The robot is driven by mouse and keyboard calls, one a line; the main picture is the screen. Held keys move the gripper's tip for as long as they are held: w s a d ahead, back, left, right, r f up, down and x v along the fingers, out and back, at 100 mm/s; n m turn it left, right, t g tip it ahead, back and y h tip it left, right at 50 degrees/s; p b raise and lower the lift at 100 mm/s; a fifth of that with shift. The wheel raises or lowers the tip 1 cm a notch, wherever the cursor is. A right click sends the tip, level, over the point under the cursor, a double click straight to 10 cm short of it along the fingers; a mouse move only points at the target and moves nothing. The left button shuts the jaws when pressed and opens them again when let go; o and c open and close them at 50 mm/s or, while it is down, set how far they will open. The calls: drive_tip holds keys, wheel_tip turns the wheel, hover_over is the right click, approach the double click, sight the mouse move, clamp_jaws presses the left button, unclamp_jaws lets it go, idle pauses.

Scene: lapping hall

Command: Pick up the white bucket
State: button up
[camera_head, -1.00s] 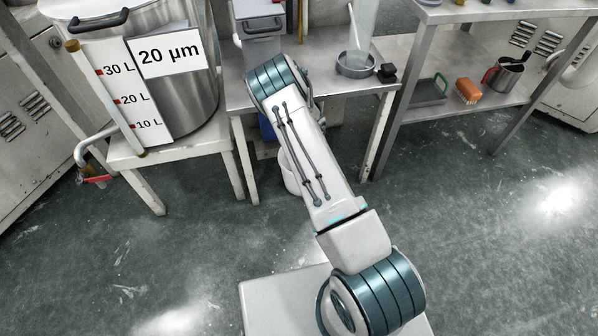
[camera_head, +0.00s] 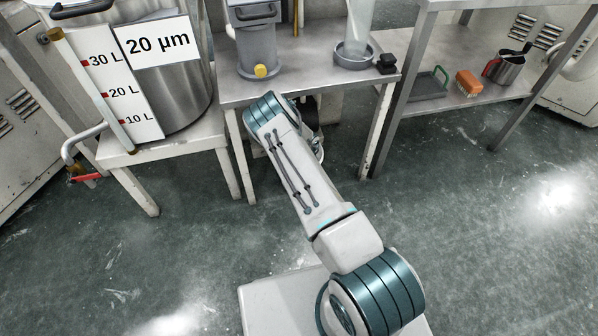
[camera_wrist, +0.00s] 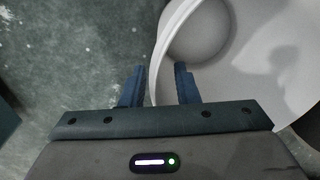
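The white bucket (camera_wrist: 235,80) fills the upper right of the wrist view, seen from above into its open mouth. My gripper (camera_wrist: 160,67) is open at its near left rim. One dark blue finger is outside the bucket wall and the other is inside, with the rim between them. I see a gap beside the fingers, so they do not look closed on the wall. In the head view my arm reaches down under the middle table and hides my gripper and most or all of the bucket.
The middle table (camera_head: 315,88) stands over the reach, its legs close to my arm. It bears a grey device with a yellow knob (camera_head: 261,71) and a round dish (camera_head: 352,57). A large steel pot (camera_head: 178,95) stands at left. The floor (camera_head: 480,230) at right is clear.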

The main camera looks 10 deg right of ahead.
drive_tip(key=shift+f, duration=0.15)
clamp_jaws()
idle(1.4)
